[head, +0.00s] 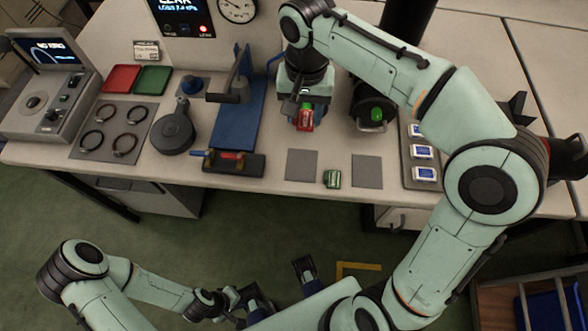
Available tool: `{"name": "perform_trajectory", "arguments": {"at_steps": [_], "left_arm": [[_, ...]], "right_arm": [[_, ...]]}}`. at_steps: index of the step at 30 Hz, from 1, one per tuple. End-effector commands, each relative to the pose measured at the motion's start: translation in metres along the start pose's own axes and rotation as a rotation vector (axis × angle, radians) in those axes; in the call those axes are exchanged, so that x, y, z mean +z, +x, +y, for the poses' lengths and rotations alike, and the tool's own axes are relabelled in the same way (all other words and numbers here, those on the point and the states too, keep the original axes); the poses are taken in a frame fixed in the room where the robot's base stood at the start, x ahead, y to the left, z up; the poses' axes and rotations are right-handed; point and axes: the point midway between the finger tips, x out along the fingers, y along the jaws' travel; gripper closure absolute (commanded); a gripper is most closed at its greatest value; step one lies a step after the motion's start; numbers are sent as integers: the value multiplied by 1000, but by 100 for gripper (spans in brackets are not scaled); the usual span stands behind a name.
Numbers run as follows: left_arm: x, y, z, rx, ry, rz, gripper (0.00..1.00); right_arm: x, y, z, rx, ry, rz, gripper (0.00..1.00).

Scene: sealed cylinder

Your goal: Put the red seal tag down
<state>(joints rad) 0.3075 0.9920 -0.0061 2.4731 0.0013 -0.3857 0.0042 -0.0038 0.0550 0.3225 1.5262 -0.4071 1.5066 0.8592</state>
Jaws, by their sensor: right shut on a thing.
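The red seal tag (305,119) is held in my right gripper (304,108), which points down over the back-middle of the table. The tag hangs above the grey square pads, and I cannot tell how far it is from the tabletop. A red tray (121,79) and a green tray (153,80) lie at the back left.
A blue stand with a lever (238,112) is to the left. A rack of blue-labelled cards (421,153) is at the right. Several rings lie on a mat (104,128).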

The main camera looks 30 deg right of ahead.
Motion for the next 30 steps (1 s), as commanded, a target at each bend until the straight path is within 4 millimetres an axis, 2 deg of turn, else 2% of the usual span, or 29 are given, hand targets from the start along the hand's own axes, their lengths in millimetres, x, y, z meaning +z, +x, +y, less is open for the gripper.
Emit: {"name": "perform_trajectory", "arguments": {"at_steps": [5, 15, 18, 21, 26, 30], "left_arm": [[0, 7, -2, 0, 0, -2, 100], [-5, 22, -6, 2, 1, 11, 100], [-7, 24, -6, 4, 1, 16, 100], [-8, 26, -6, 4, 2, 21, 100], [-9, 26, -6, 5, 2, 24, 100], [-10, 28, -7, 6, 2, 27, 100]], "right_arm": [[-1, 23, 1, 4, 0, -4, 82], [0, 115, 0, 4, 0, -5, 82], [0, 136, 0, 3, 0, -4, 82], [0, 150, 0, 2, 0, -3, 82], [-1, 160, -1, 1, 0, -1, 82], [0, 176, 0, 2, 0, -4, 82]]}}
